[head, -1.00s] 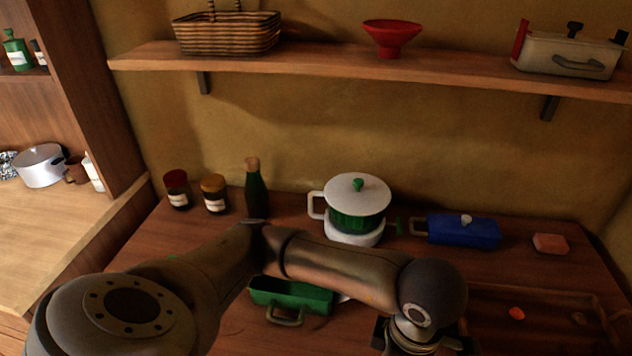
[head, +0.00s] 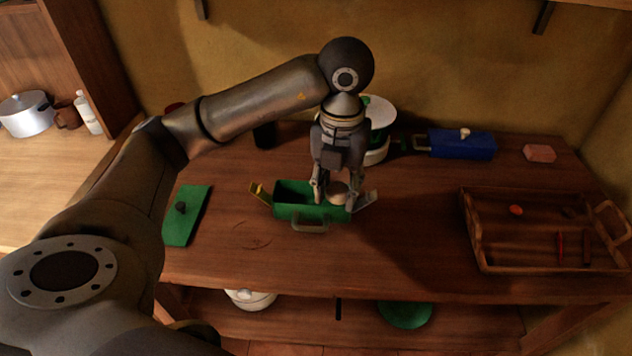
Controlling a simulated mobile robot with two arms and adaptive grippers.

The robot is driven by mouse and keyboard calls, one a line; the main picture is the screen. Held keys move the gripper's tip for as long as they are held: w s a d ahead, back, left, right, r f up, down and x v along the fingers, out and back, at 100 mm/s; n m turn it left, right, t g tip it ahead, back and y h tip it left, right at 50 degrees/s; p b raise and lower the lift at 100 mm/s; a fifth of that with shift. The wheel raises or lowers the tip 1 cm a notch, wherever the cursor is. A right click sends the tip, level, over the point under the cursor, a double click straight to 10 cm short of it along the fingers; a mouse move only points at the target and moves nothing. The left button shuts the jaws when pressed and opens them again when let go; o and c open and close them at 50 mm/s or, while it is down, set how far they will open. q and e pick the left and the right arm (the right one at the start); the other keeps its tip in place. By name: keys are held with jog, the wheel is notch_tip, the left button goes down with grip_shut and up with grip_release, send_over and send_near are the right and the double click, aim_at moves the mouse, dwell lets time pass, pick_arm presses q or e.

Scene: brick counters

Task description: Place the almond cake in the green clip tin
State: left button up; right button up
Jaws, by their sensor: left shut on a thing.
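The green clip tin (head: 290,212) stands open on the wooden counter, its handle facing me and a clip flared out at each end. Its green lid (head: 186,216) with a dark knob lies flat to its left. My left gripper (head: 334,194) points down over the right part of the tin. It is shut on a small round pale-tan cake (head: 338,190), the almond cake by its look. The cake is at about the height of the tin's rim; I cannot tell whether it touches the tin's floor. My right gripper is not in view.
A wooden tray (head: 476,232) with small items stands at the right. A blue tin (head: 461,144) and a pink block (head: 540,153) are at the back right. A white-lidded pot (head: 381,112) is partly hidden behind my arm. The counter's front middle is clear.

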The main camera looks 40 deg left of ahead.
pick_arm(q)
jog(key=w+a+f+p, duration=0.1)
jog(key=w+a+f, duration=0.1)
jog(key=w+f, duration=0.1)
jog(key=w+a+f+p, duration=0.2)
jog(key=w+a+f, duration=0.1)
jog(key=f, duration=0.2)
jog(key=w+a+f+p, duration=0.2)
jog(key=w+f, duration=0.1)
jog(key=f, duration=0.1)
jog(key=shift+a, duration=0.25)
jog(key=shift+f, duration=0.1)
